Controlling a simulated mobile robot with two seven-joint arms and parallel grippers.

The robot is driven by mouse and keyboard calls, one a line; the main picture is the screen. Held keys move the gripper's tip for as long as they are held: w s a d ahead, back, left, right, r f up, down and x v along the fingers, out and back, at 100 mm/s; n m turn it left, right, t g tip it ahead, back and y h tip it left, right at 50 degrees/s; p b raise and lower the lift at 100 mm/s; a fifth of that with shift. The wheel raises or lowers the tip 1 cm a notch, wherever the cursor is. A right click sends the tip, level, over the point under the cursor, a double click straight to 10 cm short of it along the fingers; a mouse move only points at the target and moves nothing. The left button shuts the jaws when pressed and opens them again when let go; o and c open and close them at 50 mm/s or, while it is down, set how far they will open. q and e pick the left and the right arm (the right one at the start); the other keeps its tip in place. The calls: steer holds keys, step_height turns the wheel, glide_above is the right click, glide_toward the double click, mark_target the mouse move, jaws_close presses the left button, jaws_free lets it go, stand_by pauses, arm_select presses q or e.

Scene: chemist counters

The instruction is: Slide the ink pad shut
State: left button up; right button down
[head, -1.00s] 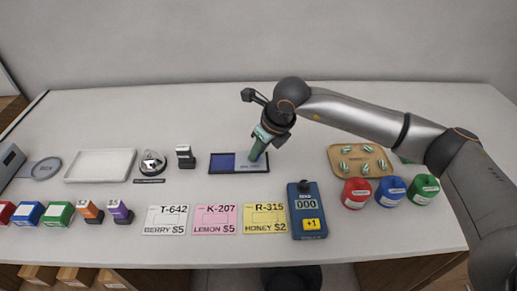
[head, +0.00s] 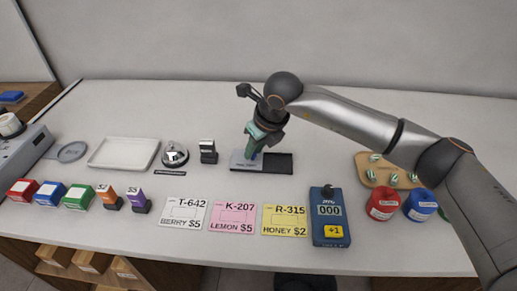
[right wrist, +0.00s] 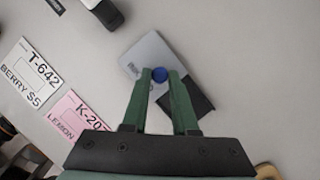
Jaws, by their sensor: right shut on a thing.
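The ink pad (head: 278,163) lies on the counter behind the price cards. Its grey sliding lid (head: 238,162) covers the left part, and a black section of the base shows at the right. No blue ink surface is visible. My right gripper (head: 252,155) is over the lid, shut on its small round blue knob (right wrist: 159,75). In the right wrist view the two green fingers (right wrist: 159,78) stand on either side of the knob, with the grey lid (right wrist: 147,52) and the black base (right wrist: 190,100) beneath. My left gripper is not in view.
A black stamp (head: 208,151), a bell (head: 175,154) and a white tray (head: 124,152) stand left of the pad. Three price cards (head: 232,217) and a blue counter device (head: 330,218) lie in front. The counter behind is clear.

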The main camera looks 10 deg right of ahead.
steer(key=c, duration=0.8)
jaws_free()
steer(key=shift+w+a, duration=0.1)
steer(key=shift+a, duration=0.25)
steer(key=shift+o, duration=0.5)
steer(key=shift+d, duration=0.1)
steer(key=shift+r, duration=0.1)
steer(key=v, duration=1.2)
steer(key=shift+s+d+r, duration=0.15)
steer(key=shift+s+d, duration=0.05)
